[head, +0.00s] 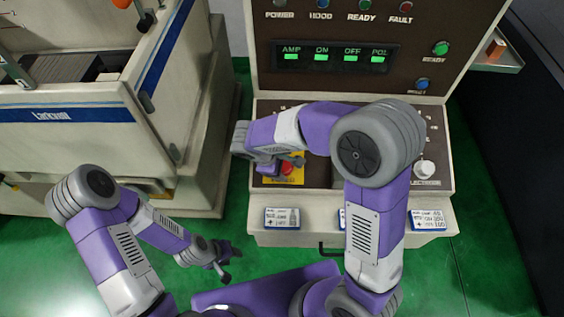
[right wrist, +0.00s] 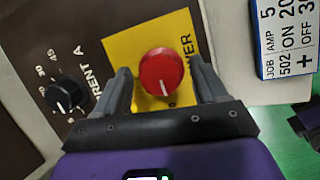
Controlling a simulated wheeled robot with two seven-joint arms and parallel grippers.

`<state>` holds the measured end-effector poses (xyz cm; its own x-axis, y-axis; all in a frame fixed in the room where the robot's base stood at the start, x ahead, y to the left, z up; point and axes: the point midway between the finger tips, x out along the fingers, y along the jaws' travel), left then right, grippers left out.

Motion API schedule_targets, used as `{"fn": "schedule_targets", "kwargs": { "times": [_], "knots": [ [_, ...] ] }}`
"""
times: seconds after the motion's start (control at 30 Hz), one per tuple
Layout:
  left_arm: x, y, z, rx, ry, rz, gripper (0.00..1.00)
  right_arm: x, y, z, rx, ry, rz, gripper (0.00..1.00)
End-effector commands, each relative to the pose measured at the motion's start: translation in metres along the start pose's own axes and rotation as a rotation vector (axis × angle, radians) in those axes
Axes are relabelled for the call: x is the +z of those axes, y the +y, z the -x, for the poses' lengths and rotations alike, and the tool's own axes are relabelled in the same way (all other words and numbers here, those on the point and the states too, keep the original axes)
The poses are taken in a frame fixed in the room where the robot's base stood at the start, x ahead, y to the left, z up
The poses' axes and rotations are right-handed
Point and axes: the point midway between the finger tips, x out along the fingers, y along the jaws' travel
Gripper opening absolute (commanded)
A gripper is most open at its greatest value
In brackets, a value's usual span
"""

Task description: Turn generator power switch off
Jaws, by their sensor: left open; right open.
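The generator power switch is a round red knob (right wrist: 161,72) with a white pointer line, on a yellow plate (right wrist: 124,48) partly reading "POWER". In the right wrist view it sits between the two fingers of my open right gripper (right wrist: 163,84), with a gap visible on both sides. In the head view the red knob (head: 288,167) shows at the lower left of the generator's control panel (head: 437,150), partly hidden by my right gripper (head: 292,160). My left gripper (head: 226,263) is open and empty, low over the green floor, away from the switch.
A black dial (right wrist: 66,93) marked "CURRENT A" is beside the yellow plate. Job cards (head: 282,218) line the panel's front edge. A light-coloured machine tank (head: 70,140) stands at the left. Green floor (head: 235,205) shows between it and the generator.

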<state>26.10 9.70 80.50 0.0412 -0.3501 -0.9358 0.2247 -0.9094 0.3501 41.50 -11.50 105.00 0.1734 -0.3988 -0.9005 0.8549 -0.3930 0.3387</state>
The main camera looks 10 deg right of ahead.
Motion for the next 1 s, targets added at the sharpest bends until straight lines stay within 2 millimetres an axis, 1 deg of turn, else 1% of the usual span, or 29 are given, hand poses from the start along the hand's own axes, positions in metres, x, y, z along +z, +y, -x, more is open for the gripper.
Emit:
{"fn": "schedule_targets", "kwargs": {
  "times": [0.13,0.4,0.5,0.63,1.0],
  "knots": [
    [0.000,0.001,0.002,0.000,0.000,0.000,0.43,-0.001,0.001,0.015,0.002,0.004,-0.001,0.72],
    [0.000,0.002,0.006,0.000,0.000,0.000,0.43,-0.001,0.001,0.060,0.003,0.004,0.000,0.72],
    [0.000,0.003,0.007,0.000,0.000,0.000,0.43,-0.001,0.001,0.070,0.003,0.003,0.001,0.72],
    [0.000,0.003,0.007,0.000,0.000,0.000,0.43,0.000,0.000,0.076,0.001,0.002,0.001,0.72],
    [0.000,0.003,0.007,0.000,0.000,0.000,0.43,0.000,0.000,0.075,0.001,0.002,0.001,0.72]
  ]
}}
